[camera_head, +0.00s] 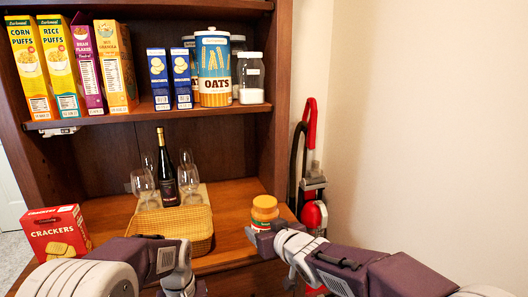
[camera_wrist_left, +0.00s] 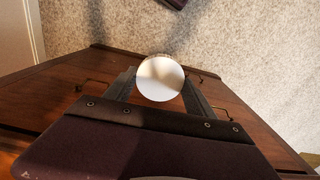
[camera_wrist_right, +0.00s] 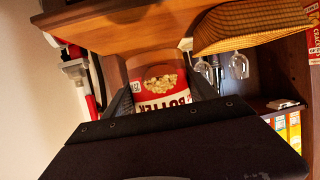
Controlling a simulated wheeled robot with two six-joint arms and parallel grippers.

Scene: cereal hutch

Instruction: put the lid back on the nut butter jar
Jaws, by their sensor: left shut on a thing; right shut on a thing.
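The nut butter jar (camera_head: 264,209) is at the right front of the hutch counter in the head view, with an orange-brown top and a red label band. My right gripper (camera_head: 262,237) is shut on it. In the right wrist view the jar (camera_wrist_right: 162,85) sits between the fingers, its red label facing the camera; whether it touches the counter I cannot tell. My left gripper (camera_wrist_left: 160,92) is shut on a round white disc, the lid (camera_wrist_left: 160,78), held in front of the wooden drawers. The lid is not visible in the head view; the left fingertips are below its edge.
A wicker basket (camera_head: 185,243) stands mid-counter, with a dark bottle (camera_head: 167,178) and several glasses behind it. A red crackers box (camera_head: 55,234) is at the left. The shelf above holds cereal boxes and an oats canister (camera_head: 212,72). A red vacuum (camera_head: 313,190) stands right.

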